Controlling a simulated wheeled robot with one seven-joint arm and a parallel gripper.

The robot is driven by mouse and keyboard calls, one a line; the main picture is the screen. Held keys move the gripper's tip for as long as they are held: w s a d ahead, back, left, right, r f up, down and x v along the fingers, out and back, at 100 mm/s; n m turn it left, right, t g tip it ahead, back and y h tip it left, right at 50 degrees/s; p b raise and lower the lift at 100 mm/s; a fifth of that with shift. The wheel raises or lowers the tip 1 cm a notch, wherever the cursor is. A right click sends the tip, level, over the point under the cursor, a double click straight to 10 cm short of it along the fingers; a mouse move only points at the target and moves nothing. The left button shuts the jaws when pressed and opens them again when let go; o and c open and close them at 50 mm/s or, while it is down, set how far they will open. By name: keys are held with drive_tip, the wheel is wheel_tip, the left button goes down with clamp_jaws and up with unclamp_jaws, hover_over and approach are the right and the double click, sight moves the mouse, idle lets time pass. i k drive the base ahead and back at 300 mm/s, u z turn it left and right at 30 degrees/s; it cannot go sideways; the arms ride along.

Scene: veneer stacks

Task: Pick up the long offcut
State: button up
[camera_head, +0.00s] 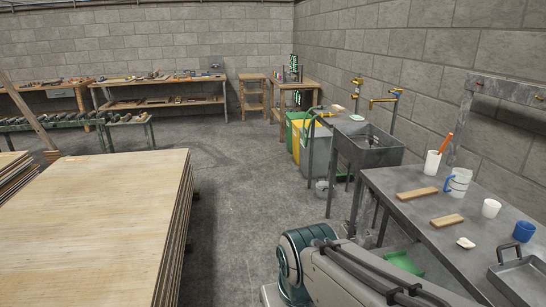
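Two light wooden offcuts lie flat on the grey metal table at the right. The one farther back, the longer-looking offcut (417,193), lies near the table's left edge, in front of the white cup with an orange stick. The shorter-looking offcut (447,220) lies nearer and to its right. Both are clear of other things. My arm shows at the bottom centre and right, below the table's left edge. My gripper is out of view, so its opening and contents are hidden.
The metal table (385,180) also holds a white cup (432,164), a blue-white mug (458,183), a white cup (491,208), a blue cup (524,231), a small white dish (466,243) and a metal tray (518,279). A sink (368,149) stands behind. Veneer stacks (95,220) fill the left; floor between is clear.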

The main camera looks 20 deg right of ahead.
sight(404, 197)
drive_tip(key=z, duration=0.1)
drive_tip(key=i, duration=1.6)
drive_tip(key=z, duration=0.75)
drive_tip(key=i, duration=1.25)
drive_tip(key=z, duration=1.75)
drive_tip(key=i, duration=0.8)
drive_tip(key=z, duration=0.65)
